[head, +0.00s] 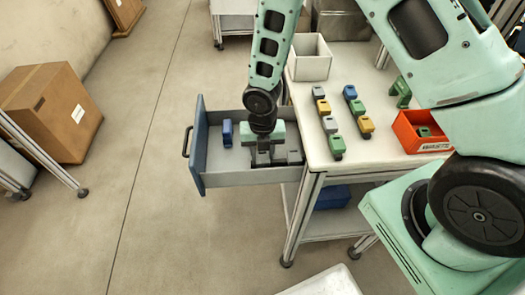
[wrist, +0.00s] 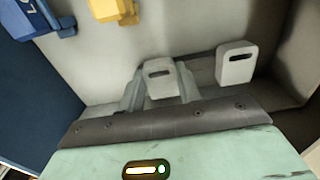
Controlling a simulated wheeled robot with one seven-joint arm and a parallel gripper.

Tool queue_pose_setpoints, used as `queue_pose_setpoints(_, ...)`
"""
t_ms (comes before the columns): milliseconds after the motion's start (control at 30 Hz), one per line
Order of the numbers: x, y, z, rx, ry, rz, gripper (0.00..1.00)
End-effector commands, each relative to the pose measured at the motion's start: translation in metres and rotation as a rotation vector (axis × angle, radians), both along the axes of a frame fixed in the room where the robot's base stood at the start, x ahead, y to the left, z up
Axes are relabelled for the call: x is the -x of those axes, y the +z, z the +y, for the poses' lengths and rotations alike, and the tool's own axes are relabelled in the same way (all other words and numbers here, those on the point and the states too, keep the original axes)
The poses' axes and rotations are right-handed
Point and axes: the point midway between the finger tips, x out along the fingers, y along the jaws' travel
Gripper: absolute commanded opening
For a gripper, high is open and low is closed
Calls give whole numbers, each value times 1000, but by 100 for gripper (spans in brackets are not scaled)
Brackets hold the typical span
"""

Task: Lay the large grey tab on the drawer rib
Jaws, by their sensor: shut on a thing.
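The open drawer (head: 230,180) has grey walls and a blue front. My gripper (head: 262,158) points down inside it, near the middle. In the wrist view my gripper (wrist: 160,95) is shut on a grey tab (wrist: 160,76) with a dark slot in its top. Another slotted grey tab (wrist: 235,64) stands apart to its right. A dark strip that looks like the drawer rib (wrist: 204,70) runs behind and between the two grey tabs. I cannot tell whether the held tab touches it; its lower part is hidden.
A blue tab (head: 227,133) lies in the drawer near its front, and a yellow tab (wrist: 112,8) shows in the wrist view. The table (head: 320,172) beside the drawer carries several coloured tabs, a white bin (head: 311,66) and an orange bin (head: 408,137). Drawer walls stand close around my gripper.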

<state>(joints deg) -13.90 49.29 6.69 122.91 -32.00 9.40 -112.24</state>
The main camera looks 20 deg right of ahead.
Motion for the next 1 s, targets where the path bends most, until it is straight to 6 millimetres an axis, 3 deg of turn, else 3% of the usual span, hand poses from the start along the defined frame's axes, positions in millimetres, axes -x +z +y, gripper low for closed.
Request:
queue_pose_setpoints(100, 0, -4, 0, 0, 0, 1, 12)
queue_pose_setpoints(133, 0, -3, 0, 0, 0, 0, 39)
queue_pose_setpoints(200, 0, -3, 0, 0, 0, 0, 55)
queue_pose_setpoints(467, 0, -2, 0, 0, 0, 0, 55)
queue_pose_setpoints(633, 0, 9, 0, -2, -1, -2, 55)
queue_pose_setpoints(1000, -1, 84, -1, -2, -3, -4, 55)
